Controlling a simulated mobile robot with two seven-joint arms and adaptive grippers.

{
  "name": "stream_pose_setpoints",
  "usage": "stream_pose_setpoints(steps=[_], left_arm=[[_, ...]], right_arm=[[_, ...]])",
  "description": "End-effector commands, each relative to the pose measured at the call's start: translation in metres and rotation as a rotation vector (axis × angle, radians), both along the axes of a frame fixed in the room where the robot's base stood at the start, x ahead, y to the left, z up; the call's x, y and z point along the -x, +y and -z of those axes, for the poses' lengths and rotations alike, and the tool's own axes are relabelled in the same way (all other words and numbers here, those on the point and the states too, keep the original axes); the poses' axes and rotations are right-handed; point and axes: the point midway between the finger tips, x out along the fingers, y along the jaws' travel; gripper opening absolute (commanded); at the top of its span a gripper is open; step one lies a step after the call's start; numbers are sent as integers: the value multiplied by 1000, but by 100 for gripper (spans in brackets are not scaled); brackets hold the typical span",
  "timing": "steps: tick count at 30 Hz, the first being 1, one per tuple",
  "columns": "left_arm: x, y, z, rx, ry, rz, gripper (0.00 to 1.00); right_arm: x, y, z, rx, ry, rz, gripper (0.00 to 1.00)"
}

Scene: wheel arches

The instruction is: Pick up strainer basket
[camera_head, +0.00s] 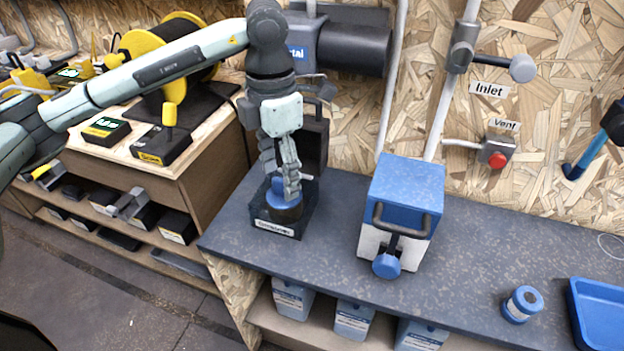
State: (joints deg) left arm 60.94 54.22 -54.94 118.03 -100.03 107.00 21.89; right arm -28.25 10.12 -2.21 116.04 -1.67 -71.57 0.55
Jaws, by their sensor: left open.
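My left gripper (291,190) points down over a round blue piece (281,209) with a dark lower part. The fingers are open and overlap the piece in the picture; I cannot tell whether they touch it. The piece sits in a black labelled holder (303,214) at the left end of the dark bench. A small blue-and-white cylinder (522,304) with a round opening in its top stands at the bench's front right. I cannot tell for sure which of these is the strainer basket. My right gripper is out of view.
A blue-and-white box (405,200) with a black handle and blue knob stands mid-bench. A blue tray (600,312) lies at the right edge. Pipes and a red-buttoned vent fitting (496,152) are at the back wall. The dark bench (470,250) has free room right of the box.

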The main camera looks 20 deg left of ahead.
Motion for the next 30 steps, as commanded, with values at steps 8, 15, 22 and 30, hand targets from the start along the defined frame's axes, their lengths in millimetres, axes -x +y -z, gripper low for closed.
stream_pose_setpoints(steps=[8,15,22,30], left_arm=[[1,0,15,0,3,0,57],[2,2,44,-1,4,-1,57],[2,3,74,0,1,1,57],[2,3,78,1,0,1,57]], right_arm=[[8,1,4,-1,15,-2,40],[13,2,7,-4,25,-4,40],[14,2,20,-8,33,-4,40],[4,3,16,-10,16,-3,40]])
